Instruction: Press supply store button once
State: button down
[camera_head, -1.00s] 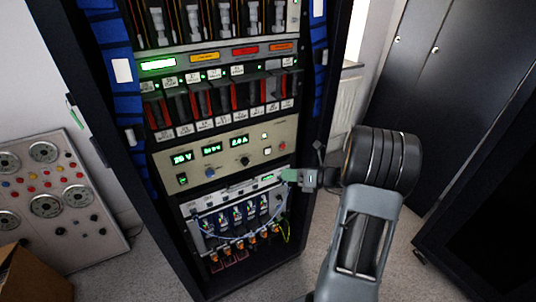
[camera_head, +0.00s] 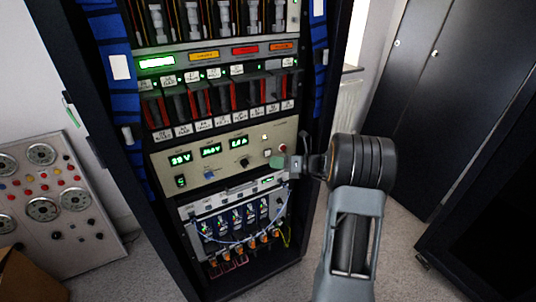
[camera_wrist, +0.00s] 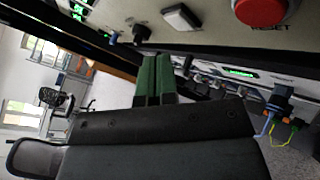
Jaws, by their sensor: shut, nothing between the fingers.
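The beige power supply panel (camera_head: 222,164) sits mid-rack in the head view, with green number displays, knobs and small buttons. A white square button (camera_head: 267,153) and a red button (camera_head: 282,148) are at its right end. In the wrist view the white button (camera_wrist: 181,17) and the large red button (camera_wrist: 262,10), labelled RESET, are at the top. My gripper (camera_head: 278,162) is at the panel's right end, just below these buttons. Its green fingers (camera_wrist: 155,78) are shut and empty, pointing toward the panel. They appear apart from the white button. No "store" label is readable.
Below the panel is a grey module (camera_head: 236,215) with cables and connectors. The rack's right post (camera_head: 314,110) stands close to my arm. A dial panel (camera_head: 55,200) is at the left, and dark cabinets (camera_head: 425,100) are at the right. Floor is open between.

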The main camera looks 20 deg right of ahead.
jog(key=shift+w+a, duration=0.1)
jog(key=shift+w, duration=0.4)
jog(key=shift+w+p, duration=0.15)
jog(key=shift+p, duration=0.15)
dwell(1.6)
jog(key=shift+w, duration=0.25)
jog(key=shift+w+p, duration=0.4)
jog(key=shift+p, duration=0.05)
dwell(0.6)
jog(key=shift+s, duration=0.2)
jog(key=shift+s+p, duration=0.4)
jog(key=shift+s, duration=0.25)
jog(key=shift+s+d+p, duration=0.15)
jog(key=shift+s+p, duration=0.25)
jog(key=shift+s, duration=0.85)
jog(key=shift+s+d+p, duration=0.15)
jog(key=shift+s+p, duration=0.25)
jog(key=shift+s, duration=0.8)
